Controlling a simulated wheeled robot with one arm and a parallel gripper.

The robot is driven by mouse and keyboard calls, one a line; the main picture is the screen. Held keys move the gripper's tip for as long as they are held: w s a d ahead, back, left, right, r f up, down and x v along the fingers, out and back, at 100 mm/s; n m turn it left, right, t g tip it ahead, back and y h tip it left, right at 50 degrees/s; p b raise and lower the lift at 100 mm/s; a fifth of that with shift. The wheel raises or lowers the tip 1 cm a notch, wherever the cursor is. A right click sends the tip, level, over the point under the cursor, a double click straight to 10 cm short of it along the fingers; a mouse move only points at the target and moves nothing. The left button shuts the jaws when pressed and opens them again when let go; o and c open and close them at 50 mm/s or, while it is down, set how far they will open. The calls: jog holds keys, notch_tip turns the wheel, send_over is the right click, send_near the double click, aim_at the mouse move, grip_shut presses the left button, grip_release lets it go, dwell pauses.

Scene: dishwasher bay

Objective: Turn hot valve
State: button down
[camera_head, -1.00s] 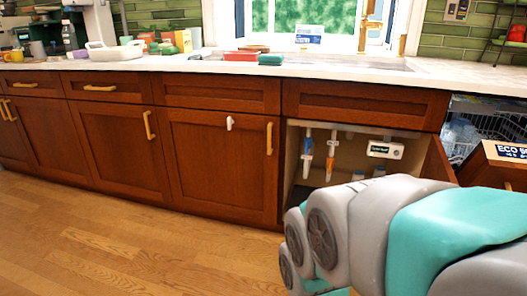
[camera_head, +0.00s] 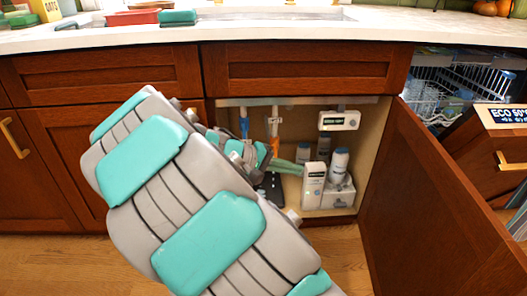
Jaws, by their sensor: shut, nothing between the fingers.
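The open sink cabinet (camera_head: 378,150) holds two upright pipes at its left. The pipe with the orange-red part (camera_head: 275,145) looks like the hot valve; its lower part is partly hidden by my wrist. The pipe with the blue part (camera_head: 243,126) stands to its left. My arm reaches from the lower middle into the cabinet.
White bottles and a box (camera_head: 313,186) stand on the cabinet floor at the right. A white labelled device (camera_head: 339,121) is on the back wall. The cabinet door (camera_head: 420,200) stands open at the right. The open dishwasher (camera_head: 450,95) is beyond it. The counter edge (camera_head: 250,35) runs above.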

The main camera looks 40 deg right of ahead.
jog(key=w+a+f+n+t+h+b, duration=0.1)
jog(key=w+f+n+t+h, duration=0.4)
jog(key=w, duration=0.8)
jog(key=w+a+f+n+t+b, duration=0.1)
jog(key=w+f+t+b, duration=0.15)
jog(key=w+f, duration=0.7)
send_near(275, 148)
jog(key=w+d, duration=0.4)
jog(key=w, duration=0.1)
jog(key=shift+s+d+t, duration=0.2)
jog(key=shift+s+d, duration=0.2)
jog(key=shift+d, duration=0.35)
jog(key=shift+s+d+t, duration=0.15)
jog(key=shift+s+d, duration=0.25)
jog(key=shift+d, duration=0.35)
